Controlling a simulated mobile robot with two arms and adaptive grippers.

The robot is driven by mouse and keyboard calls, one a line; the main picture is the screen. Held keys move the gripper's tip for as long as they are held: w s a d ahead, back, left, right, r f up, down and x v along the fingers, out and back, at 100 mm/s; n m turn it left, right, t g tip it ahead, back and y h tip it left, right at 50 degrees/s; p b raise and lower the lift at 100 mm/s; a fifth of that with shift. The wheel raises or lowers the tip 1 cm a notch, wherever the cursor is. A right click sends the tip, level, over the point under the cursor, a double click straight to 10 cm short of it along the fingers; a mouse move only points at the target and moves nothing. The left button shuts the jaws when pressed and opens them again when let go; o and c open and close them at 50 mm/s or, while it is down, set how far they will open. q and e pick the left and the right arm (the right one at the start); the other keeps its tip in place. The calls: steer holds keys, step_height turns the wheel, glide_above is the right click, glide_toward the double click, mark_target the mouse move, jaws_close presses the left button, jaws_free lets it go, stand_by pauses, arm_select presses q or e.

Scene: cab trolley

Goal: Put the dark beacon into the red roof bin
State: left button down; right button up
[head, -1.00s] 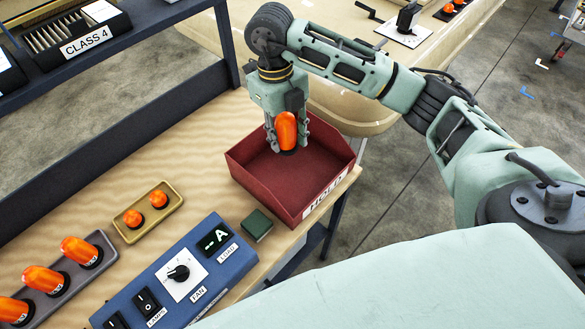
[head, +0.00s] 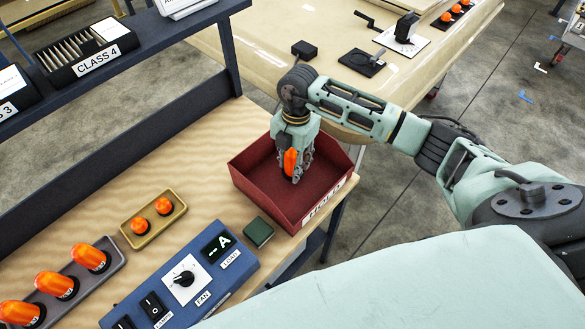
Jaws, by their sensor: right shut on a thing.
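The red bin (head: 248,186) with a white label reading HOLD stands at the right end of the wooden bench. My right gripper (head: 298,178) points down over the bin's inside, shut on an orange beacon (head: 291,161) with a dark base. The fingers partly cover the beacon. I cannot tell whether its base touches the bin floor. My left gripper is not in view.
Several orange beacons stand in a grey tray (head: 112,247) at lower left, and two smaller ones in a yellow tray (head: 130,236). A blue control panel (head: 230,277) and a green block (head: 258,232) lie nearby. A dark shelf frame (head: 165,112) stands behind.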

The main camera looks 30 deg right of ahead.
step_height(320, 180, down, 3)
steer(key=shift+f+p, duration=0.2)
steer(key=shift+p, duration=0.3)
steer(key=shift+f, duration=0.2)
steer(key=shift+f, duration=0.1)
steer(key=shift+f, duration=0.15)
steer(key=o, duration=1.3)
